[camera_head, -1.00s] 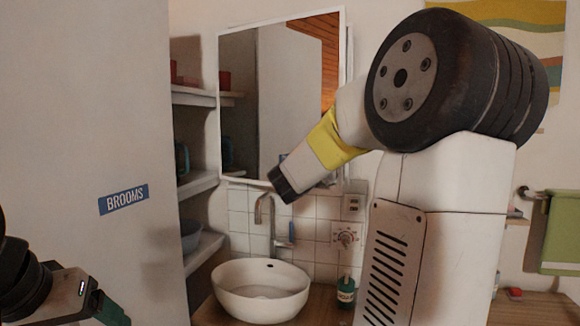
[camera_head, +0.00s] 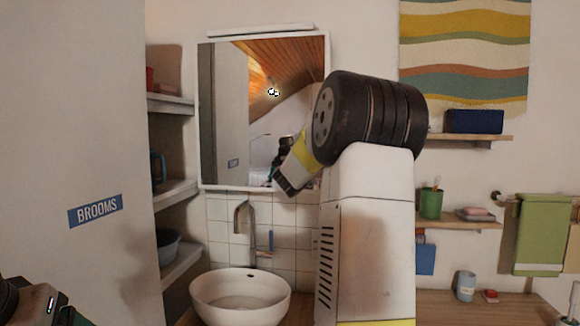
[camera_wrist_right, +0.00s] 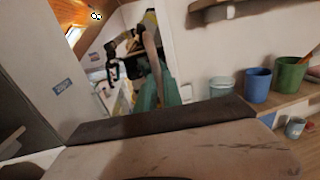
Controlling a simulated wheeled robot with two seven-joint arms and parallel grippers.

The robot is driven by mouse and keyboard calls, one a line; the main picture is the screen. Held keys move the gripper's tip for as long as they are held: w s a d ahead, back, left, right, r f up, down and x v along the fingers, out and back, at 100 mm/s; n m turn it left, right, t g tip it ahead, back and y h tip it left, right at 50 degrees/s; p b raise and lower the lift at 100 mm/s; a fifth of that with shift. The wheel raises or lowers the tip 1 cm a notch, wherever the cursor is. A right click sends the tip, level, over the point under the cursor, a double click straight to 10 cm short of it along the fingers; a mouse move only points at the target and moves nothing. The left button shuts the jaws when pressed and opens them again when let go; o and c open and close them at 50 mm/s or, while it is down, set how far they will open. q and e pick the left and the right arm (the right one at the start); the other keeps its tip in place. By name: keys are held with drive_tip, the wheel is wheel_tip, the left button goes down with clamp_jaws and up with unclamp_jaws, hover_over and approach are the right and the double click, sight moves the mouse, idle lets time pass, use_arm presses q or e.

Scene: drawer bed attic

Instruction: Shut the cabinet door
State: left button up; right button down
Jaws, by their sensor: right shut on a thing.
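The cabinet door (camera_head: 225,110) is a mirror on the wall above the basin. Its right edge looks slightly forward of the cabinet (camera_head: 260,31), so it seems a little ajar; my right arm hides its lower right edge. In the head view that gripper is hidden behind my arm. My left gripper (camera_head: 72,316) is at the bottom left corner, mostly cut off, away from the door.
A white basin (camera_head: 240,296) and tap (camera_head: 243,225) stand below the mirror. The tall BROOMS cabinet (camera_head: 70,130) and open shelves (camera_head: 172,190) are at left. Wall shelves (camera_head: 460,222) with cups and a green towel (camera_head: 542,235) are at right.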

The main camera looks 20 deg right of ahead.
drive_tip(key=c, duration=1.5)
unclamp_jaws()
drive_tip(key=shift+s+d+r+g+h, duration=0.15)
drive_tip(key=shift+s+d+h, duration=0.1)
drive_tip(key=shift+d, duration=0.25)
drive_tip(key=shift+s+d+f+g+h, duration=0.1)
drive_tip(key=shift+s+d+g+h, duration=0.1)
drive_tip(key=shift+d, duration=0.25)
drive_tip(key=shift+w+a, duration=0.2)
drive_tip(key=shift+a, duration=0.15)
drive_tip(key=shift+s+a, duration=0.1)
drive_tip(key=v, duration=0.7)
drive_tip(key=shift+s, duration=0.3)
drive_tip(key=shift+a, duration=0.1)
